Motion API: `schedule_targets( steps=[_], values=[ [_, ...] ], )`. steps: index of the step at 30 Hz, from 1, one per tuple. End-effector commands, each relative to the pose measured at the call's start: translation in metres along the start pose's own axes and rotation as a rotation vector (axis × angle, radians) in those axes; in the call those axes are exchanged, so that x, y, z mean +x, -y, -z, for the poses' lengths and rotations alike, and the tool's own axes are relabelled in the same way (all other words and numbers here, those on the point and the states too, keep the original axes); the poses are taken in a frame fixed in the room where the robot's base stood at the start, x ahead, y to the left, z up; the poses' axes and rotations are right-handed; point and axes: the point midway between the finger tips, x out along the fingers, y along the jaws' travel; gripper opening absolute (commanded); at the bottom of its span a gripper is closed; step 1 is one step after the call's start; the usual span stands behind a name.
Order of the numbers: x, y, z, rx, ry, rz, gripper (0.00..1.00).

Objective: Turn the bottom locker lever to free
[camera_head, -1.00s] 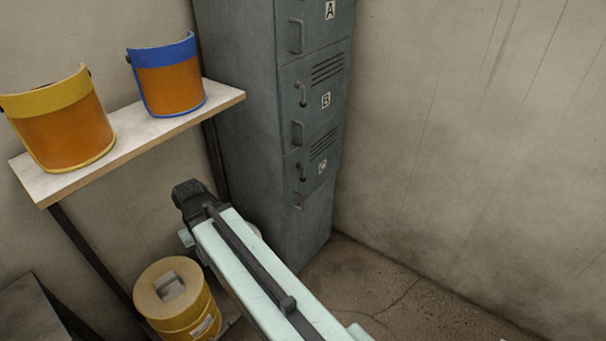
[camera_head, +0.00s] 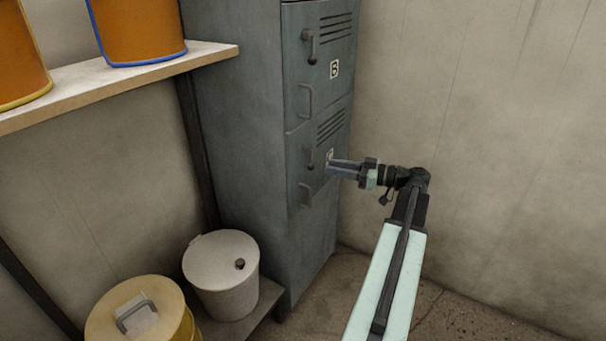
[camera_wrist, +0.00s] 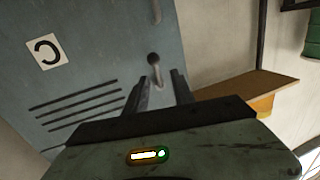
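The bottom locker door (camera_head: 318,140), labelled C, is grey-blue with vent slots and closed. Its lever (camera_head: 310,157) is a short dark bar with a round knob at its lower end, hanging roughly straight down. My gripper (camera_head: 331,165) is just right of the lever, reaching toward the door from the right and covering part of the label. In the wrist view, which is turned over, the lever (camera_wrist: 155,69) shows between the two fingers (camera_wrist: 155,92). The fingers are apart and hold nothing. I cannot tell whether either touches the lever.
A fixed pull handle (camera_head: 305,194) is below the lever. Door B (camera_head: 320,70) is above. A white bucket (camera_head: 222,275) and a yellow drum (camera_head: 143,315) stand low left. Bare wall (camera_head: 480,130) is at right.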

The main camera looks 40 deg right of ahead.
Motion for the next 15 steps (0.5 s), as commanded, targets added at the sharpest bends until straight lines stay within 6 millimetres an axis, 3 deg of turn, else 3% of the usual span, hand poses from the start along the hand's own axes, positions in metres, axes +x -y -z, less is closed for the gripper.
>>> schedule_targets(
  steps=[2,6,15],
  values=[
    [-0.013,-0.005,0.0,-0.026,-0.025,-0.018,0.3],
    [-0.011,-0.005,0.004,-0.032,-0.03,-0.018,0.3],
    [0.042,-0.004,0.005,-0.03,-0.028,-0.011,0.3]
  ],
)
